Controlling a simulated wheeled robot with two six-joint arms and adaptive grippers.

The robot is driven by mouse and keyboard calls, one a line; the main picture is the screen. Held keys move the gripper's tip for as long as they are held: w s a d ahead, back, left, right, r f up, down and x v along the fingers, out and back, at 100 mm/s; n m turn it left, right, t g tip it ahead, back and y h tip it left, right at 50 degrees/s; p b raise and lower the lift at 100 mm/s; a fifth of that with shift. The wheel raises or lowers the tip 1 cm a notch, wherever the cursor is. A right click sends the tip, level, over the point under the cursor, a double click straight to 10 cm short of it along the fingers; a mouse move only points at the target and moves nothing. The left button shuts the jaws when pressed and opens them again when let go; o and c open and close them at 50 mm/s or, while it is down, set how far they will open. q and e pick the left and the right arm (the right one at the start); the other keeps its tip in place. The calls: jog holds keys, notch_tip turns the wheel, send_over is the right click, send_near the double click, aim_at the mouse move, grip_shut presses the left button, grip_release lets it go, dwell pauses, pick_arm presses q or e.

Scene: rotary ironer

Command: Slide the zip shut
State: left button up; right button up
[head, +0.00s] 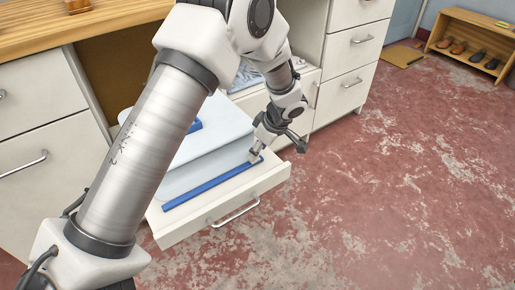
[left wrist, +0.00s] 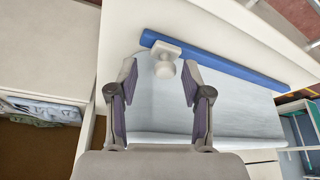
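A blue zip track (head: 210,184) runs along the front of a pale, padded flat thing in the open drawer; the track also shows in the left wrist view (left wrist: 225,66). A pale zip slider (head: 254,157) with a round knob sits at the track's right end in the head view. In the left wrist view the slider (left wrist: 165,62) is near the left end of the track. My left gripper (head: 270,137) is just above the slider. In the left wrist view its fingers (left wrist: 157,72) are apart, with the knob between or just beyond the tips. My right gripper is not in view.
The open white drawer (head: 280,178) with its metal handle juts over the red worn floor (head: 390,200). White drawer units (head: 350,50) and a wooden worktop (head: 40,30) stand behind. A shoe bench (head: 470,42) is far right. Floor to the right is free.

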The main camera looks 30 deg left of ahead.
pick_arm(q)
jog(key=shift+r, duration=0.1)
jog(key=v, duration=1.1)
jog(key=shift+d+r, duration=0.25)
jog(key=shift+r, duration=0.1)
